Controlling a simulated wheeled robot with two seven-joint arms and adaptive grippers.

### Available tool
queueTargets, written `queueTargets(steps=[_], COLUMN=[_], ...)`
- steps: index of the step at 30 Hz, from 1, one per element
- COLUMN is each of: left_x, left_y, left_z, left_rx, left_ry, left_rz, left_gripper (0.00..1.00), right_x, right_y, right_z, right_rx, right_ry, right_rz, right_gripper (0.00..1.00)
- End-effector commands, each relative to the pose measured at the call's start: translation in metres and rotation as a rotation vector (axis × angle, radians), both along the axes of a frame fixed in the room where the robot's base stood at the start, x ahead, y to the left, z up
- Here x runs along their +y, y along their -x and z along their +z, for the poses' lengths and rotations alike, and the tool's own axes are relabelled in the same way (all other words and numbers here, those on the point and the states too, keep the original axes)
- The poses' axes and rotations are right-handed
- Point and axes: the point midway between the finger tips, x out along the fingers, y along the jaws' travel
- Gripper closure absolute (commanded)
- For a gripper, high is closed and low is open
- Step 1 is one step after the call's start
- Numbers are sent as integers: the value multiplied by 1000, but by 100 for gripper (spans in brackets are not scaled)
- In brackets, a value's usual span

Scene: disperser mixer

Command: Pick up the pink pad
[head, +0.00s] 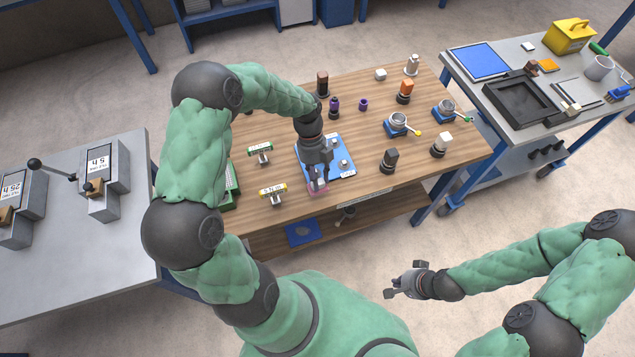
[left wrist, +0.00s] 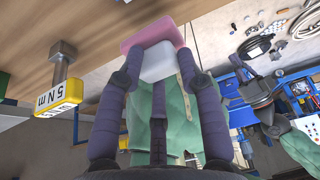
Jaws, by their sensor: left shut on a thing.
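The pink pad (head: 318,191) is near the front edge of the wooden table, below my left gripper (head: 318,184) in the head view. In the left wrist view the pink pad (left wrist: 153,37) has a pale block under it in the picture. My left gripper (left wrist: 155,78) is shut on this pale part, with a fingertip at each side. Most of the pad is hidden by the gripper in the head view. I cannot tell whether it touches the tabletop. My right gripper (head: 398,284) is open and empty, out over the floor in front of the table.
A blue mat (head: 343,166) with small metal parts lies just behind the left gripper. A yellow-labelled "5 N m" piece (head: 273,193) and a green-labelled one (head: 259,150) stand to its left. Dark bottles and blue-based cups (head: 399,122) stand right. The front strip of tabletop is fairly clear.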

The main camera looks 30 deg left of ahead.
Motion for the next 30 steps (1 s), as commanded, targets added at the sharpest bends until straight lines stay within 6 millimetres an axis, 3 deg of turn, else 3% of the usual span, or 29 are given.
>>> queueTargets(steps=[1, 6, 15, 21, 30], left_x=[1, 0, 0, 0, 0], left_y=[-1, -1, -1, 0, 0], left_z=[17, 61, 116, 130, 131], left_rx=[-5, -5, -2, -1, -1], left_ry=[-1, -1, -1, -1, -1], left_rz=[0, -2, -1, 0, 0], left_gripper=[96, 96, 96, 96, 96], right_x=[0, 0, 0, 0, 0], right_y=[0, 0, 0, 0, 0], right_z=[5, 12, 20, 22, 21], right_rx=[0, 0, 0, 0, 0], right_ry=[0, 0, 0, 0, 0], right_rz=[0, 0, 0, 0, 0], right_gripper=[100, 100, 100, 100, 100])
